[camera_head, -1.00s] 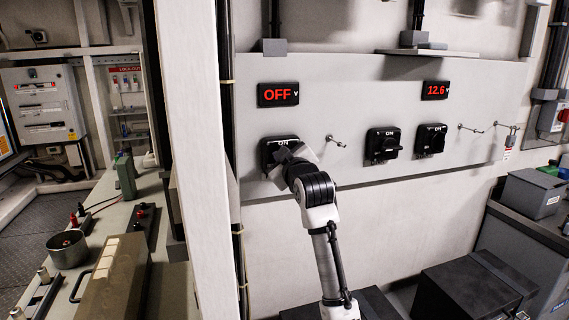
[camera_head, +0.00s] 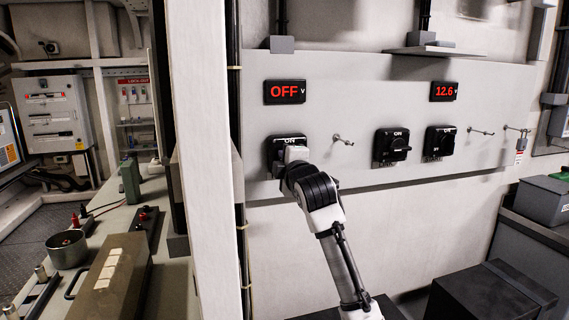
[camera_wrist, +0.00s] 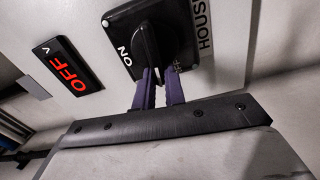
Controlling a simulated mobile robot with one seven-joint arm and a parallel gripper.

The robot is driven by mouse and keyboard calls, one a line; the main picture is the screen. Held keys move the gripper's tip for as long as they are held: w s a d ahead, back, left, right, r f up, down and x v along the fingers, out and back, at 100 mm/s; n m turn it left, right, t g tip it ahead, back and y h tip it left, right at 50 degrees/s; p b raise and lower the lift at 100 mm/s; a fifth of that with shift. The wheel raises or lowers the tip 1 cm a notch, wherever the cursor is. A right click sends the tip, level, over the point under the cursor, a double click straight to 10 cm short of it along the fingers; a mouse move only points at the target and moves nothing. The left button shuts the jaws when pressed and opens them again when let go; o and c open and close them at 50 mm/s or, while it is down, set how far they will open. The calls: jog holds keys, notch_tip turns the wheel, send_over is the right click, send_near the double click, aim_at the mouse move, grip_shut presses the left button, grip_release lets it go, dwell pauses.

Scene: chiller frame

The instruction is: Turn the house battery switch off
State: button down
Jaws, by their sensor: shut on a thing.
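The house battery switch (camera_head: 276,152) is a black square plate on the grey panel, with ON at its top; my gripper covers much of it. In the wrist view its black knob (camera_wrist: 150,42) lies crosswise to the direction of the ON mark, and HOUSE is lettered on the plate's far side from ON. My gripper (camera_wrist: 158,92) has its purple fingers closed about the knob's near end. The red display (camera_head: 285,92) above the switch reads OFF; it also shows in the wrist view (camera_wrist: 66,64).
Two similar switches (camera_head: 391,147) (camera_head: 438,143) are to the right, under a display (camera_head: 444,91) reading 12.6. A hook (camera_head: 343,140) sticks out just right of my gripper. A white post (camera_head: 200,150) stands close on the left.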

jog(key=shift+f+n, duration=0.25)
jog(key=shift+n, duration=0.25)
jog(key=c, duration=1.5)
grip_release()
jog(key=shift+o, duration=0.2)
jog(key=b+v, duration=0.4)
jog(key=v, duration=1)
